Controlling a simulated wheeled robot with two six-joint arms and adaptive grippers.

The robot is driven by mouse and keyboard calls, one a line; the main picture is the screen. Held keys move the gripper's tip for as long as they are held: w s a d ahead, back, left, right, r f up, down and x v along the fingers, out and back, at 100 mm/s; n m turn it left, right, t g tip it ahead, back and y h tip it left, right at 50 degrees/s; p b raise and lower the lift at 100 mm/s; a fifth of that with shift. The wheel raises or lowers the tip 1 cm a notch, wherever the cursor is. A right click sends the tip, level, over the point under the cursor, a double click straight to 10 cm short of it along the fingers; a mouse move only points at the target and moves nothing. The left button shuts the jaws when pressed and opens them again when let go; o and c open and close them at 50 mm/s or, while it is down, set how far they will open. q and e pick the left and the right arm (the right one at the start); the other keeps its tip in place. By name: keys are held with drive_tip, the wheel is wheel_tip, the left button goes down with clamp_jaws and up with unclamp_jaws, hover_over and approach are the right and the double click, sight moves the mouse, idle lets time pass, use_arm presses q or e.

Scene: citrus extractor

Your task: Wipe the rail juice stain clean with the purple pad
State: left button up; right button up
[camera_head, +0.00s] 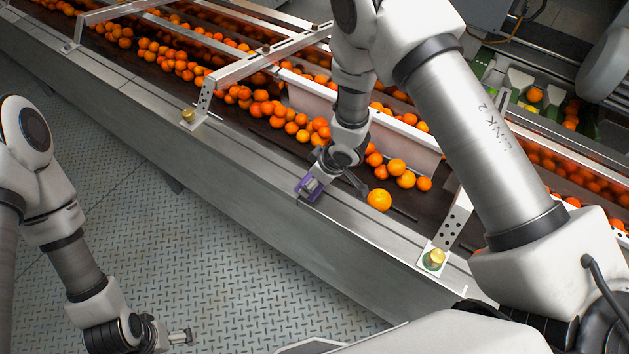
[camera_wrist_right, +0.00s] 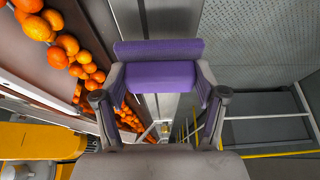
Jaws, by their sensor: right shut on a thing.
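The purple pad (camera_wrist_right: 160,76) is clamped between the two fingers of my right gripper (camera_wrist_right: 160,92). In the head view the pad (camera_head: 311,196) is at the metal rail (camera_head: 240,152) along the conveyor's near edge, low over it or touching; I cannot tell which. My right gripper (camera_head: 314,185) reaches down to the rail from above. No juice stain can be made out; the pad and gripper cover part of the rail. My left gripper (camera_head: 181,337) is empty above the floor at the lower left, and its finger opening is unclear.
A lone orange (camera_head: 379,200) lies just right of the pad near the rail. Many oranges fill the conveyor behind. The tread-plate floor (camera_head: 210,235) in front is clear.

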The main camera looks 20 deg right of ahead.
drive_tip(key=shift+a+r+p, duration=0.1)
drive_tip(key=shift+r+p, duration=0.55)
drive_tip(key=shift+r, duration=0.25)
wheel_tip(320, 180, up, 2)
drive_tip(key=shift+s+r+p, duration=0.15)
drive_tip(key=shift+r+p, duration=0.05)
drive_tip(key=shift+p, duration=0.8)
drive_tip(key=shift+r+p, duration=0.55)
drive_tip(key=shift+r, duration=0.1)
drive_tip(key=shift+f, duration=0.15)
